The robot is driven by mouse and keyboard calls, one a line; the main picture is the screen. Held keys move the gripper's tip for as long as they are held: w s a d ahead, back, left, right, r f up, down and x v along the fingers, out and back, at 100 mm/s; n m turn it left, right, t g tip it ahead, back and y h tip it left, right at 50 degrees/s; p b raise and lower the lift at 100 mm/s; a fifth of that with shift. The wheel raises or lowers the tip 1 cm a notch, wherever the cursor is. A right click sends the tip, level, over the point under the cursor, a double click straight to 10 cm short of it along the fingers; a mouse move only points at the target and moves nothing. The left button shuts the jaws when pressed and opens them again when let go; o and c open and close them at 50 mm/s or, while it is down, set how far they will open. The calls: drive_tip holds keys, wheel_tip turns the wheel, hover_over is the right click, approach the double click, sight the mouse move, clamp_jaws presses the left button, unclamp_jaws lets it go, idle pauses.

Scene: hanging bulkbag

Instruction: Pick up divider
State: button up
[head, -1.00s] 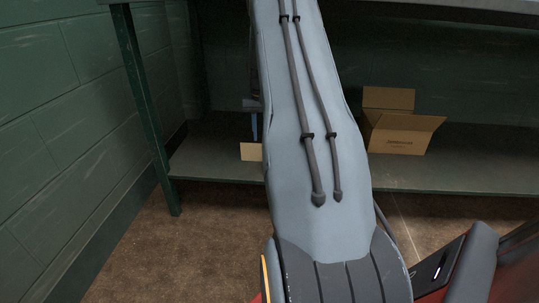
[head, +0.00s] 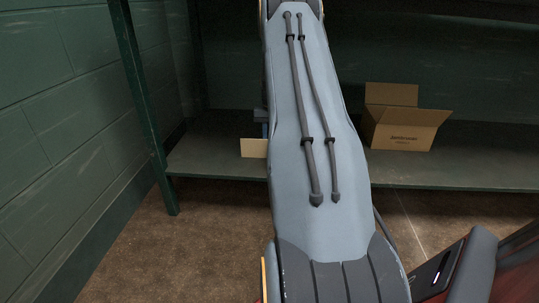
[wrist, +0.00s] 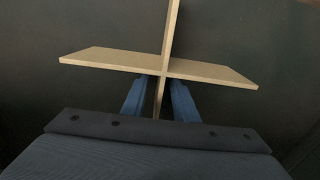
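The divider (wrist: 210,72) is a tan cross of two thin interlocked panels, seen in the wrist view against a dark surface. In the head view a tan piece of it (head: 254,148) shows at the lower shelf, left of my arm; my arm hides the rest. My gripper (wrist: 160,84) has two blue fingers, one on each side of the near panel of the divider. Narrow dark gaps seem to show between the fingers and that panel, so the gripper looks open around it. The fingertips are close to where the panels cross.
An open cardboard box (head: 403,130) stands on the lower shelf (head: 455,172), right of my arm. A green table leg (head: 143,105) and a green block wall (head: 65,130) are at the left. The brown floor (head: 135,250) in front of the shelf is clear at the left.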

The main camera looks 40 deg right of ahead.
drive_tip(key=shift+f, duration=0.8)
drive_tip(key=shift+r, duration=0.1)
clamp_jaws()
